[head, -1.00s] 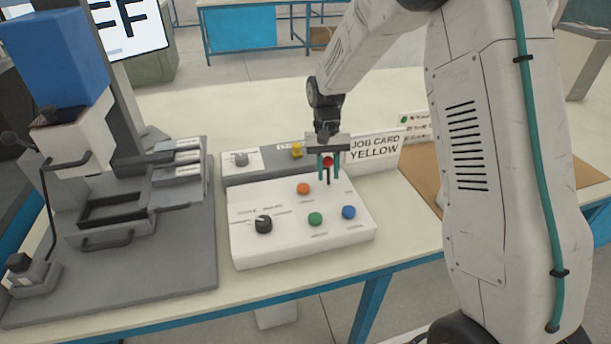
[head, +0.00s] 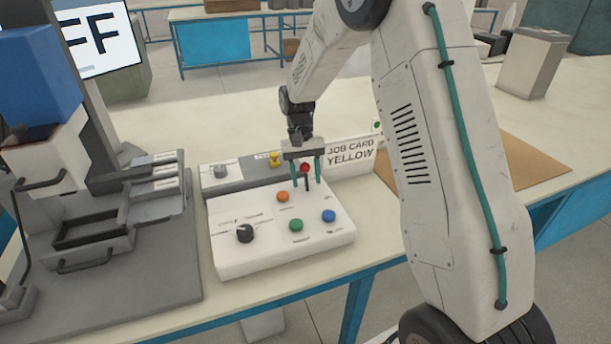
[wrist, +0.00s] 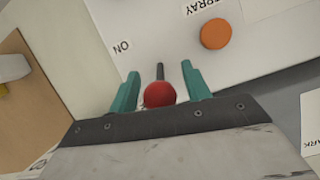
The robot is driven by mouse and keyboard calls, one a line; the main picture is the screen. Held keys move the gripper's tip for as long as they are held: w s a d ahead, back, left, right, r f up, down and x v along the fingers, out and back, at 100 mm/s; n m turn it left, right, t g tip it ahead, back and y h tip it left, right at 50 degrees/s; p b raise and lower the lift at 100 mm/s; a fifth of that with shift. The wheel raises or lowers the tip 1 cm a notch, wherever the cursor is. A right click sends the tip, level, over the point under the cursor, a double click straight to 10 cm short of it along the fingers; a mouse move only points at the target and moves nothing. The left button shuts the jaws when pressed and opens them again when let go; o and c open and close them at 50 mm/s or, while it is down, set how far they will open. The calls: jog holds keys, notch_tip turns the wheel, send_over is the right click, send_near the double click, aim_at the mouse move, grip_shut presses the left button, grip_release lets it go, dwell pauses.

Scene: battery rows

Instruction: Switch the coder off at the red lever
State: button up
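The red lever (head: 305,168) has a red ball knob and a dark stem. It stands at the back right of the white control box (head: 240,262). My gripper (head: 307,184) is over it, with its teal fingers on either side of the knob. In the wrist view, the red knob (wrist: 160,94) sits between the two fingers of my gripper (wrist: 158,78), with a gap visible on both sides. The gripper is open. An "ON" label shows near the left finger in the wrist view; part of the lever's surround is hidden.
The box also carries an orange button (head: 283,196), a green button (head: 296,225), a blue button (head: 329,216) and a black rotary knob (head: 245,233). A yellow knob (head: 274,159) and a job card reading YELLOW (head: 350,155) stand behind. A grey machine (head: 150,265) is at left.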

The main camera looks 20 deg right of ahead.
jog(key=v, duration=0.7)
jog(key=shift+r, duration=0.4)
jog(key=shift+w, duration=0.1)
